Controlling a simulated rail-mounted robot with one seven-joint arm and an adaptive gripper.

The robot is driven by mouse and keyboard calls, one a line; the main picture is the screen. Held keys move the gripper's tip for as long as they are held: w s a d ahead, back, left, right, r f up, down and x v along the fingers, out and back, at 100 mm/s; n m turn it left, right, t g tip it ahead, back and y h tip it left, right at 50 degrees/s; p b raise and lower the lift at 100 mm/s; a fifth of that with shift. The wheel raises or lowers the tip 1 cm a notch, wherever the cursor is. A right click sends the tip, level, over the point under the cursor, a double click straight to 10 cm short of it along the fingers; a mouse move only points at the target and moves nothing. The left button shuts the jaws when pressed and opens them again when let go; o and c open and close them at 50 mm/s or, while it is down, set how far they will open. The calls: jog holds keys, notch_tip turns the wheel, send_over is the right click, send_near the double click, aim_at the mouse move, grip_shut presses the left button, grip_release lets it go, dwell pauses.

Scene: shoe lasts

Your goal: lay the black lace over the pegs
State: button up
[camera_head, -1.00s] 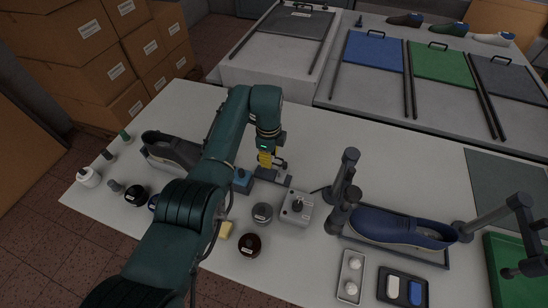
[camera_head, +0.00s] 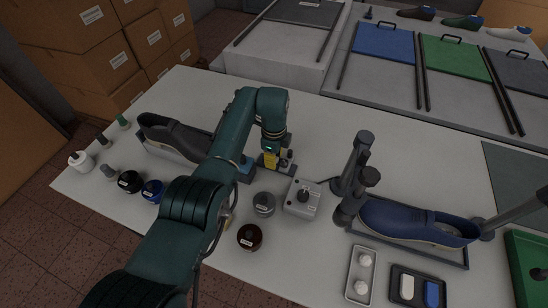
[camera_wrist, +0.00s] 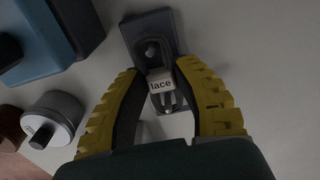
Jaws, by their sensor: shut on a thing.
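My gripper (camera_head: 271,161) has yellow fingers and points down behind the grey box with a knob. In the wrist view, my gripper (camera_wrist: 160,88) is shut on a small piece with a white tag reading "lace" (camera_wrist: 161,85). This piece is at a dark grey holder (camera_wrist: 150,35) with a rounded post; I cannot tell whether it is clear of the holder. The lace's black cord cannot be made out. Dark upright posts (camera_head: 352,180) stand left of the blue shoe (camera_head: 415,221); I cannot tell whether they are the pegs.
The grey knob box (camera_head: 301,198), a grey jar (camera_head: 263,204) and a dark red jar (camera_head: 249,237) stand near my arm. A dark shoe (camera_head: 175,135) is at the left. A white tray (camera_head: 360,275) lies at the front. The table behind my gripper is clear.

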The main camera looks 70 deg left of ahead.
dwell(0.3)
jog(key=o, duration=0.8)
jog(key=shift+r, duration=0.1)
notch_tip(320, 180, up, 7)
jog(key=p, duration=0.6)
